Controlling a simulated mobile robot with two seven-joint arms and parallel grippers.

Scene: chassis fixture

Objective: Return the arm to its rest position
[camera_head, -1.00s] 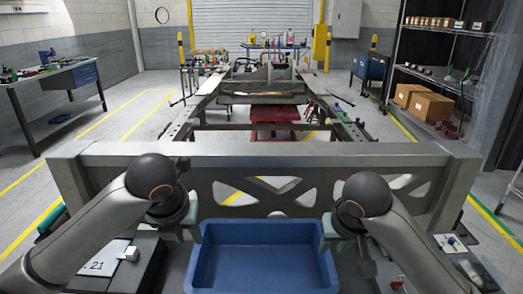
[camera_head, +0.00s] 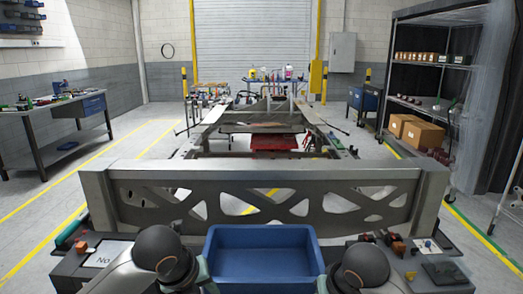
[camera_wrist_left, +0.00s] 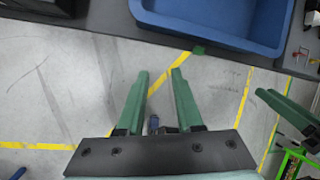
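My left arm comes in at the lower left of the head view, and its gripper (camera_head: 207,278) is partly cut off by the bottom edge beside the blue bin (camera_head: 262,232). In the left wrist view, the left gripper (camera_wrist_left: 160,76) has two green fingers apart with nothing between them, above the grey floor. My right gripper (camera_head: 322,284) is low at the bin's right side, mostly cut off. One of its green fingers shows at the right edge of the left wrist view, but its opening is unclear. The bin looks empty.
A grey perforated crossbeam (camera_head: 262,175) spans behind the bin, with the chassis frame beyond. A dark work surface (camera_wrist_left: 110,12) holds the bin, with small parts and a label plate on it. A workbench (camera_head: 60,120) stands left, a shelf (camera_head: 430,65) right.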

